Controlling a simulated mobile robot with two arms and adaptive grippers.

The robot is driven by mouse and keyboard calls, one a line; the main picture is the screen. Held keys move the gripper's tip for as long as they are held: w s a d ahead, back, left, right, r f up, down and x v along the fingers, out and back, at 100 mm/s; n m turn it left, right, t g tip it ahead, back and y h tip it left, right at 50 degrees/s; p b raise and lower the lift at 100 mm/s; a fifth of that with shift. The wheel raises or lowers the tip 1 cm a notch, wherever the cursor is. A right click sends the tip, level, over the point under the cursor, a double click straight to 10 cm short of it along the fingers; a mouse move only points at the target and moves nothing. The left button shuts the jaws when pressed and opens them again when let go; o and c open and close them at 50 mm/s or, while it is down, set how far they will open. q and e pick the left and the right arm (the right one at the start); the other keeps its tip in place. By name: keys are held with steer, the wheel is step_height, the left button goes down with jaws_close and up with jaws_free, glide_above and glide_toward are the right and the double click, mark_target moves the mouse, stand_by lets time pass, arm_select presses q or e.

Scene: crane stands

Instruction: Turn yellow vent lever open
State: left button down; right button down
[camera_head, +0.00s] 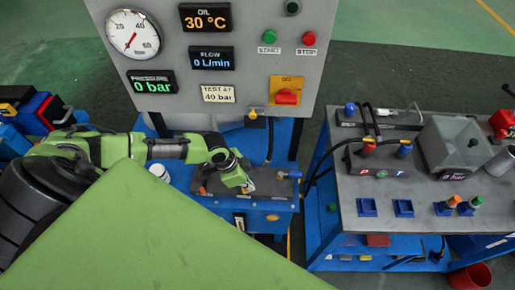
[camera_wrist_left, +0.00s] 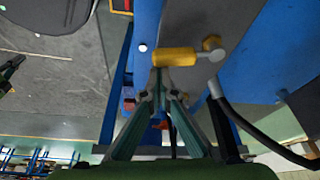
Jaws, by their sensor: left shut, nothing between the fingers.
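In the head view my left gripper (camera_head: 247,186) is low over the bench in front of the gauge panel. The lever cannot be made out clearly there, close to the gripper. My right gripper is not in view.
The grey gauge panel (camera_head: 254,66) stands behind the gripper, with a red-handled yellow switch (camera_head: 286,91). A black hose (camera_wrist_left: 262,135) curves right of the lever. A second bench (camera_head: 352,208) with fittings and a grey box (camera_head: 455,143) stands at the right.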

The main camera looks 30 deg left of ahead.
arm_select(q)
steer(key=shift+s+a+p, duration=0.4)
steer(key=shift+s+a, duration=0.1)
steer(key=shift+s, duration=0.1)
stand_by(0.5)
